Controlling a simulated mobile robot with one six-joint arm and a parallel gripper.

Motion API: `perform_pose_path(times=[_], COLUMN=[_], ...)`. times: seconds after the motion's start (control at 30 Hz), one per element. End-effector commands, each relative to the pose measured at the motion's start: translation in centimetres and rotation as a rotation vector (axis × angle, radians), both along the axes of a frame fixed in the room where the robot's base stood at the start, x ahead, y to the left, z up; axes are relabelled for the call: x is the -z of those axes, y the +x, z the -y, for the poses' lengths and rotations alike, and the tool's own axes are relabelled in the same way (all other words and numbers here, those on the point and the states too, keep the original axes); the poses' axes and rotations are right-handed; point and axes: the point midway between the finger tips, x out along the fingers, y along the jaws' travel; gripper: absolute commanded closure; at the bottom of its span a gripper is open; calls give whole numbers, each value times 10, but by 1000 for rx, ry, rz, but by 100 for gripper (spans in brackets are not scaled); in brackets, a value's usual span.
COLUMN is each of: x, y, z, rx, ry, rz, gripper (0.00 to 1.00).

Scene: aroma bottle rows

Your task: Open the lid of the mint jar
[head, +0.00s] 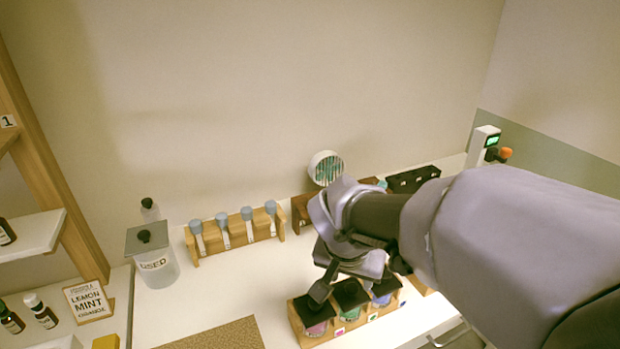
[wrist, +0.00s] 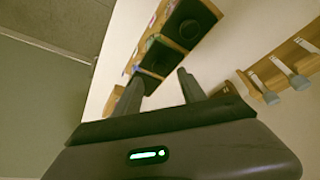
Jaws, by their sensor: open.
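A wooden rack (head: 307,338) at the front holds three jars with dark square lids. The left jar (head: 315,328) has pink contents, the middle jar (head: 350,313) green and the right one (head: 383,299) purple-blue. I cannot read their labels; the green one may be the mint jar. My gripper (head: 350,283) is open and empty above the jar row and hides part of the lids. In the wrist view, my gripper's (wrist: 160,84) two fingers stand apart, with dark knobbed lids, including the middle lid (wrist: 162,56), beyond them. All visible lids look seated.
A lidded container marked USED (head: 157,268) stands at the left. Behind are a wooden rack of grey-capped tubes (head: 236,233) and a black holder (head: 413,179). A LEMON MINT ORANGE card (head: 88,301) stands at the left. The counter (head: 240,290) is clear in the middle.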

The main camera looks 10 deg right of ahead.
Motion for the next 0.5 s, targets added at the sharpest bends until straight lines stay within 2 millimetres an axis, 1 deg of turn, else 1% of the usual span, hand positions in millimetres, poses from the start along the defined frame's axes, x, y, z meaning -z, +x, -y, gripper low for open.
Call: perform_pose_path(times=[0.03,0.1,0.2,0.33,0.5], x=[17,30,42,48,48], y=[4,9,14,17,18], z=[3,5,8,9,9], rx=[1,0,0,0,-1], ry=[-1,-1,0,0,0], rz=[-4,-4,-1,0,0], gripper=[51,51,51,51,51])
